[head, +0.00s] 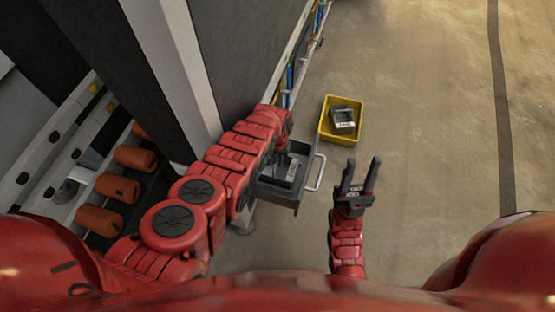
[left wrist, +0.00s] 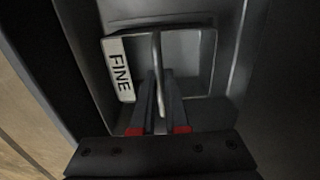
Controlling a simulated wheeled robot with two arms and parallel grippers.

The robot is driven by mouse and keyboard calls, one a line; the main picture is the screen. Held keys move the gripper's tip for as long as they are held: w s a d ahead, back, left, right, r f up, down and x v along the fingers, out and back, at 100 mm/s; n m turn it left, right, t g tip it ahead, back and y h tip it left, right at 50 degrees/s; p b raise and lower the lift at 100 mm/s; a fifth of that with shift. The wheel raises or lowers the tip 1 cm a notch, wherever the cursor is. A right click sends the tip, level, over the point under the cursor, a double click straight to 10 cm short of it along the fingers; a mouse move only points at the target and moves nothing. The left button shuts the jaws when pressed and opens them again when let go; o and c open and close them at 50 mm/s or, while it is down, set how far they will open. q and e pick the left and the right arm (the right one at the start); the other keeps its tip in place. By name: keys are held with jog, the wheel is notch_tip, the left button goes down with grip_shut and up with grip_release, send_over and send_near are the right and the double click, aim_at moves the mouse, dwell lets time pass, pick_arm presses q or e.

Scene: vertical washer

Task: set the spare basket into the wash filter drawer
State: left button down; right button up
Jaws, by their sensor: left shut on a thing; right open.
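The grey filter drawer (head: 276,197) is pulled out from the machine, with a light handle on its right side. A grey basket with a white label (head: 292,171) is in the drawer. In the left wrist view the basket (left wrist: 190,40) has a label reading FINE and a thin bar across its middle. My left gripper (left wrist: 158,88) is shut on that bar and partly covers the basket. Whether the basket rests on the drawer floor I cannot tell. My right gripper (head: 360,174) is open and empty, right of the drawer and above the floor.
A yellow bin (head: 326,133) stands on the floor beyond the drawer and holds another dark basket (head: 342,117) with a white label. The dark machine body (head: 240,50) rises behind the drawer. Orange cylinders (head: 118,187) line the left. Floor to the right is clear.

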pick_arm(q)
jog(key=shift+f, duration=0.25)
jog(key=c, duration=0.8)
grip_release()
jog(key=shift+c, duration=0.2)
jog(key=shift+r+p, duration=0.35)
jog(key=shift+r, duration=0.2)
notch_tip(320, 180, up, 5)
jog(key=p, duration=0.3)
notch_tip(320, 180, up, 11)
jog(key=p, duration=0.2)
jog(key=shift+r, duration=0.15)
jog(key=shift+s, duration=0.1)
